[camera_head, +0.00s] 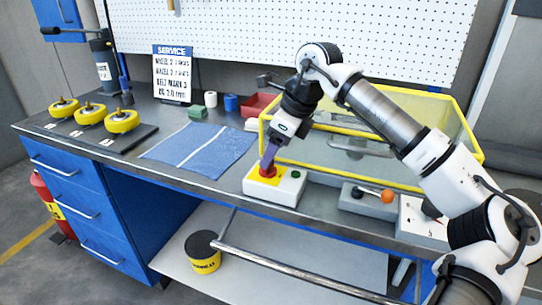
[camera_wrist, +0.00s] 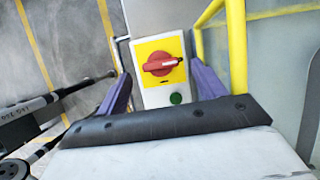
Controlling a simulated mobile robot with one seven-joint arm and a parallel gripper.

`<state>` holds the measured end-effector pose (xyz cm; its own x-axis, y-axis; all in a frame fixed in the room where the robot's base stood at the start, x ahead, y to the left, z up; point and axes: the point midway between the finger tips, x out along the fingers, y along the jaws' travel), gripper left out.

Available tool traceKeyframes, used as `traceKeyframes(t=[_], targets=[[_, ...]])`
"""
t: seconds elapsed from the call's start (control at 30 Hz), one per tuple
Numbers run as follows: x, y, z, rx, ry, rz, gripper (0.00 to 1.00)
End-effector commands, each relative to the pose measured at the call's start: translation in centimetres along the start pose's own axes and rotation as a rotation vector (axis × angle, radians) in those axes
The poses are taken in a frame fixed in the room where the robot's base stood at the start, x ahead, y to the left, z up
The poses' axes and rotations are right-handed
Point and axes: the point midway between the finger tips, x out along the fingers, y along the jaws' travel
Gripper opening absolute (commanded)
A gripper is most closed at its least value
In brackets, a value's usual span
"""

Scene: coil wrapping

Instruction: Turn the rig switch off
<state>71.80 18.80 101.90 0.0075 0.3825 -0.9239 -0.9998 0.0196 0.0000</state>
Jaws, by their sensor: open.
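The rig switch is a red rotary knob (camera_wrist: 160,64) on a yellow plate (camera_wrist: 141,48), set on a white box (camera_head: 284,194) at the bench's front edge. In the wrist view its handle lies nearly crosswise, with a white mark at its right end. A green button (camera_wrist: 176,98) sits on the same box, and it also shows in the head view (camera_head: 295,174). My gripper (camera_head: 267,158) points down over the knob. Its purple fingers are open, one on each side of the knob in the wrist view. I cannot tell whether they touch it.
A yellow-framed clear guard (camera_head: 470,143) stands right behind the box. A grey box with an orange knob (camera_head: 387,196) is to the right. A blue cloth (camera_head: 203,147) lies left. A metal rail (camera_head: 300,278) runs below the front edge.

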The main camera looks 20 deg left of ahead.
Motion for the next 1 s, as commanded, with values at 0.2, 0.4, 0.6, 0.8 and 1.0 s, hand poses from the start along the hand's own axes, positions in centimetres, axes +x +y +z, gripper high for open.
traceKeyframes(t=[0.2, 0.4, 0.6, 0.8, 1.0], targets=[[-5.2, -0.1, 0.0, 0.001, -0.001, -0.004, 0.69], [-9.0, -0.1, 0.0, 0.0, 0.0, -0.002, 0.69], [-10.7, 0.0, 0.0, -0.001, 0.0, 0.0, 0.69], [-10.9, 0.0, 0.0, -0.001, -0.001, 0.0, 0.69], [-10.9, 0.0, 0.0, -0.001, -0.001, 0.0, 0.69]])
